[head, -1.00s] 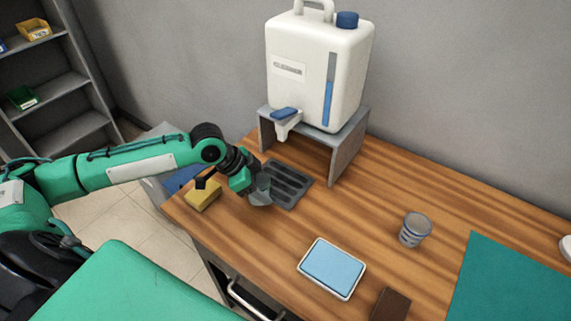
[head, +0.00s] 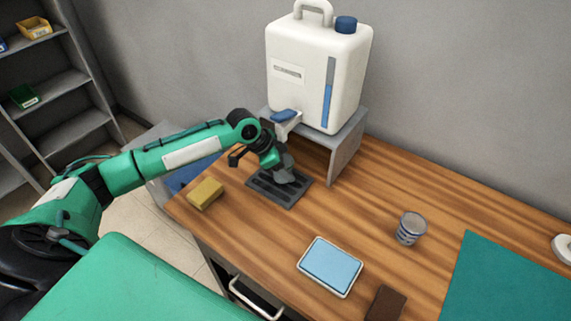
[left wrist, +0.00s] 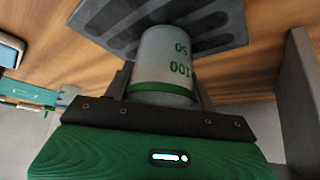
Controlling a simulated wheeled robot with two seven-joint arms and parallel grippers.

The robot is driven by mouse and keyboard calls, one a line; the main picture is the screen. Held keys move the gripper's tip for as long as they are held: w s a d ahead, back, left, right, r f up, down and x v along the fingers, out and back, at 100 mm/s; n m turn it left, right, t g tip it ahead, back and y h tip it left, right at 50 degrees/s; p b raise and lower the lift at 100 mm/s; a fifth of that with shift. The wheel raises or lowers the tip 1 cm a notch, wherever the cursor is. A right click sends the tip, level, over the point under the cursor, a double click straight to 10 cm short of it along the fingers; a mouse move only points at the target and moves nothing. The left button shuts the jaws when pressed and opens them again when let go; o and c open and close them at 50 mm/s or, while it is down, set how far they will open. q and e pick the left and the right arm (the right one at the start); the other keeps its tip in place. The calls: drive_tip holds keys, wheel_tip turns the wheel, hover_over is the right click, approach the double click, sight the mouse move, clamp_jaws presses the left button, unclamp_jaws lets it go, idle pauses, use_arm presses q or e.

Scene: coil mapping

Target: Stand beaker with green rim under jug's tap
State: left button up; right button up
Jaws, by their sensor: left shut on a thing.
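The beaker with the green rim (left wrist: 166,66) is between the fingers of my left gripper (head: 284,176), which is shut on it. In the left wrist view its green rim faces the palm and its marks 50 and 100 show upside down. Its base end is over the slotted dark drip tray (head: 262,193); I cannot tell whether it touches. In the head view the gripper mostly hides the beaker. The white jug (head: 312,85) stands on a grey stand, its tap with a blue lever (head: 286,116) just above my left gripper. My right gripper is not in view.
The grey stand's side panel (head: 344,155) rises right of the tray. A yellow sponge (head: 205,194) lies at the table's left edge. A grey ribbed cup (head: 411,228), a blue-topped tray (head: 331,266), a brown block (head: 386,303) and a green mat (head: 510,280) are to the right.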

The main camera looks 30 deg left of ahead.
use_arm(q)
drive_tip(key=o, duration=1)
drive_tip(key=shift+f, duration=0.15)
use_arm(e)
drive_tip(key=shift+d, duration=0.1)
use_arm(q)
drive_tip(key=shift+a+r+b, duration=0.2)
drive_tip(key=shift+r+b, duration=0.15)
drive_tip(key=s+a, duration=0.1)
drive_tip(key=a, duration=0.1)
drive_tip(key=s+a+b, duration=0.1)
drive_tip(key=s+a, duration=0.2)
drive_tip(key=a, duration=0.1)
drive_tip(key=shift+s+r+b, duration=0.15)
drive_tip(key=shift+s+b, duration=0.1)
drive_tip(key=shift+b, duration=0.05)
drive_tip(key=s+a, duration=0.2)
drive_tip(key=shift+a+b, duration=0.35)
drive_tip(key=shift+s+a+r, duration=0.15)
drive_tip(key=shift+s+a, duration=0.3)
drive_tip(key=shift+a, duration=0.05)
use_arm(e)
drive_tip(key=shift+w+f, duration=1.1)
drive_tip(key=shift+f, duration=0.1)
